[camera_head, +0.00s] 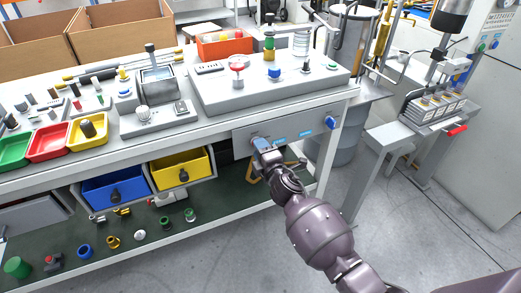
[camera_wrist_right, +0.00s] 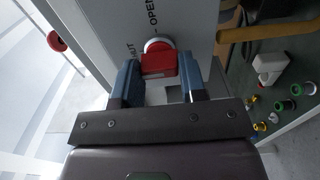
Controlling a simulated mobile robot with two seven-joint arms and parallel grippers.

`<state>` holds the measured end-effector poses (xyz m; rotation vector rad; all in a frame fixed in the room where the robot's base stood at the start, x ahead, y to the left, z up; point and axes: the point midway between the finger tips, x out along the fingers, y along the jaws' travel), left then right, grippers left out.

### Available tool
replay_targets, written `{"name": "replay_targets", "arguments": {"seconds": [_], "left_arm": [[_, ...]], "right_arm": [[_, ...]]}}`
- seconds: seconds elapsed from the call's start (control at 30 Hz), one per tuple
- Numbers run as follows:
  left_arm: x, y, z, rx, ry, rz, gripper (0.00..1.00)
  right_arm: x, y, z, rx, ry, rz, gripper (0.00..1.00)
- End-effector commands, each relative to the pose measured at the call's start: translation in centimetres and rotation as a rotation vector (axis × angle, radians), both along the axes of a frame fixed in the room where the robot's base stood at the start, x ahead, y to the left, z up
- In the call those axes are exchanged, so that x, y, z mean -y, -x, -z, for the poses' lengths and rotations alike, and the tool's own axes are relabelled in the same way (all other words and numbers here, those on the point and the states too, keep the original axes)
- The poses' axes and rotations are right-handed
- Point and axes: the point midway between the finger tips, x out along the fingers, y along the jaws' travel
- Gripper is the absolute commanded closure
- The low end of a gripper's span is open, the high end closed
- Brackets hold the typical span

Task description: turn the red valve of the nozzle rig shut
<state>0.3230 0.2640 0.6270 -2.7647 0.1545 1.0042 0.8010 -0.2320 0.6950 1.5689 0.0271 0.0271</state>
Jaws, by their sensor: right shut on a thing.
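My right gripper (camera_head: 260,143) is at the grey front panel (camera_head: 245,132) under the workbench's top edge. In the right wrist view its two blue fingers (camera_wrist_right: 159,75) are shut on the red valve (camera_wrist_right: 158,64), one finger on each side. The valve's round base meets the panel (camera_wrist_right: 185,15), which bears the printed words SHUT and OPEN. In the head view my gripper hides the valve. The valve's exact turn against the lettering cannot be told. My left gripper is not in view.
A blue knob (camera_head: 331,122) sits at the panel's right end. Blue (camera_head: 102,191) and yellow (camera_head: 180,170) bins and a green lower shelf (camera_head: 225,200) with small fittings lie below. A grey stand (camera_head: 382,140) with a red handle (camera_head: 457,130) is at right.

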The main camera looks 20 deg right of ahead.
Motion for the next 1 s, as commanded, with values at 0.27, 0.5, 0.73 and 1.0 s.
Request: {"name": "replay_targets", "arguments": {"seconds": [0.27,0.5,0.73,1.0], "left_arm": [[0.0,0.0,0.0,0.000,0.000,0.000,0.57],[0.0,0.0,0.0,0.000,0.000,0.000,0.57],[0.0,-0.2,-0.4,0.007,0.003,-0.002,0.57],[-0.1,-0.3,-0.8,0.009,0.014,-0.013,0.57]], "right_arm": [[0.0,0.0,0.1,-0.001,-0.001,0.001,0.41],[0.0,0.0,0.0,0.000,-0.001,0.000,0.36],[0.1,0.9,-0.1,0.001,-0.001,0.000,0.36],[0.2,4.9,-0.3,0.002,-0.003,0.001,0.36]]}}
